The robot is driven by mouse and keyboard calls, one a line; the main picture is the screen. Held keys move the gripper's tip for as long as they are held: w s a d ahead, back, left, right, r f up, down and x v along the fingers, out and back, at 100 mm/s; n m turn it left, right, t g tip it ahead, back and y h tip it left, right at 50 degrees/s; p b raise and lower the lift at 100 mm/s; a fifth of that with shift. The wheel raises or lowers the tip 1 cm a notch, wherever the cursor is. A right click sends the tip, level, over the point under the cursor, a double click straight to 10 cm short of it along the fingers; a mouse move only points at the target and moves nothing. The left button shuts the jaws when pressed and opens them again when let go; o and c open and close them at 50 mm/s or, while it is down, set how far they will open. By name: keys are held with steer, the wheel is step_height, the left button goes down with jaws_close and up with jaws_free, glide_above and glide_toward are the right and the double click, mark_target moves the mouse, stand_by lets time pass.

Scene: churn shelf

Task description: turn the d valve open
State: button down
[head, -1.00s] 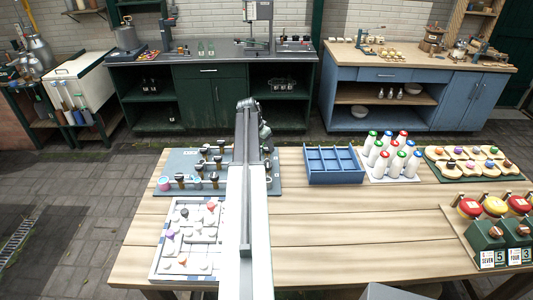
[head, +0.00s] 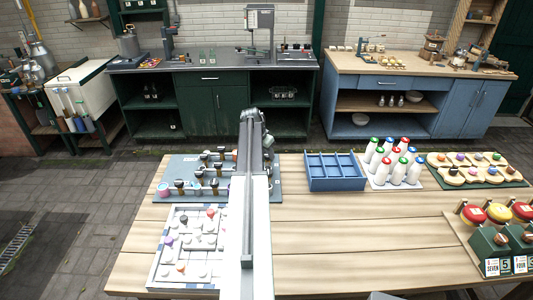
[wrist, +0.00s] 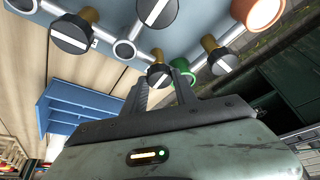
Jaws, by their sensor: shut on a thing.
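The valve board (head: 262,188), a blue-grey panel with pipes and several black-handled valves, lies at the table's back left. My arm hides part of it in the head view. In the wrist view, black round handles with white stripes stand on brass stems. My gripper (wrist: 162,82) is shut on one black valve handle (wrist: 159,76), whose white stripe shows between the fingers. Other handles (wrist: 70,35) (wrist: 157,12) (wrist: 222,62) stand around it. No letter can be read, so I cannot tell from the markings which is d. My gripper is hidden in the head view.
A green cup (wrist: 184,70) is close beside my gripper, and an orange cup (wrist: 258,12) is farther off. A blue divided crate (head: 337,184) and white bottles (head: 398,170) stand to the right. A white puzzle board (head: 160,270) lies in front. The table's front middle is bare.

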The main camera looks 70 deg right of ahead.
steer(key=n+t, duration=0.1)
steer(key=n, duration=0.3)
steer(key=shift+t, duration=0.4)
steer(key=n, duration=0.2)
steer(key=n+t, duration=0.1)
steer(key=n, duration=0.1)
steer(key=shift+s+n+t, duration=0.15)
steer(key=shift+n+t, duration=0.15)
steer(key=n+t, duration=0.1)
steer(key=n, duration=0.1)
steer(key=n+y, duration=0.1)
steer(key=n, duration=0.2)
steer(key=shift+s+d+t+y, duration=0.1)
steer(key=shift+t+y, duration=0.2)
steer(key=shift+t, duration=0.1)
steer(key=shift+n+t+y, duration=0.3)
steer(key=shift+n+y, duration=0.2)
steer(key=shift+n, duration=1.2)
steer(key=c, duration=1)
jaws_free()
steer(key=shift+s, duration=0.1)
